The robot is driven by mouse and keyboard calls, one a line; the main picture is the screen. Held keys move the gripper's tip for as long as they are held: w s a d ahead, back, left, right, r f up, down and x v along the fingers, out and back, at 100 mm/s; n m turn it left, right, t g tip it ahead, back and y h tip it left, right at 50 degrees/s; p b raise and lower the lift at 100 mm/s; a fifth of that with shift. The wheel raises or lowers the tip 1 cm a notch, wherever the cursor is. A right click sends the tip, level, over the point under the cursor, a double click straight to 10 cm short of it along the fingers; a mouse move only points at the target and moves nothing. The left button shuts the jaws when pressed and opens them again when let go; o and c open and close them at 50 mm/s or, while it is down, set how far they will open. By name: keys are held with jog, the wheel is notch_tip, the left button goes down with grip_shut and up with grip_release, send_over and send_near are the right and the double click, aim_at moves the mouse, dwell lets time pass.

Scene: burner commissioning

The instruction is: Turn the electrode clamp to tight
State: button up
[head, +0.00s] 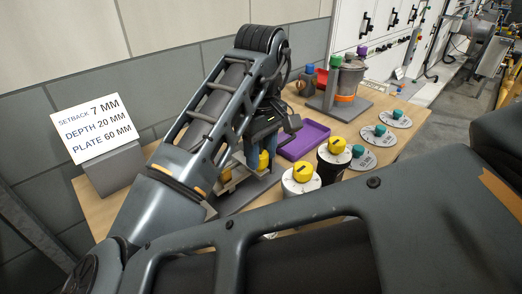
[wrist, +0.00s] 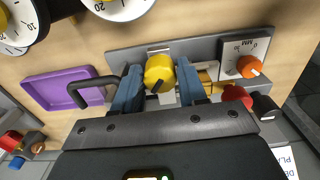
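The yellow knob (wrist: 158,72) with a black pointer mark appears to be the electrode clamp. It sits on a grey fixture plate (wrist: 222,44). My gripper (wrist: 160,80) has one blue finger on each side of this knob, with little or no gap showing. I cannot tell whether the fingers press on it. In the head view my gripper (head: 258,152) is low over the fixture, and a bit of the yellow knob (head: 264,160) shows between the fingers. The arm hides much of the fixture there.
An orange dial (wrist: 249,66) marked MM and a red knob (wrist: 236,95) lie right of my gripper in the wrist view. A purple tray (head: 303,140), yellow-topped dials (head: 301,173) and green-knobbed discs (head: 396,118) stand nearby. A sign (head: 95,120) reads setback 7, depth 20, plate 60 MM.

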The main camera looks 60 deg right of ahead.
jog(key=c, duration=0.6)
jog(key=shift+m, duration=0.3)
jog(key=m+p, duration=0.1)
jog(key=m, duration=0.3)
jog(key=shift+p, duration=0.4)
jog(key=m, duration=0.5)
jog(key=shift+w+a+m, duration=0.1)
jog(key=shift+m, duration=0.3)
jog(key=o, duration=0.8)
jog(key=shift+c, duration=0.2)
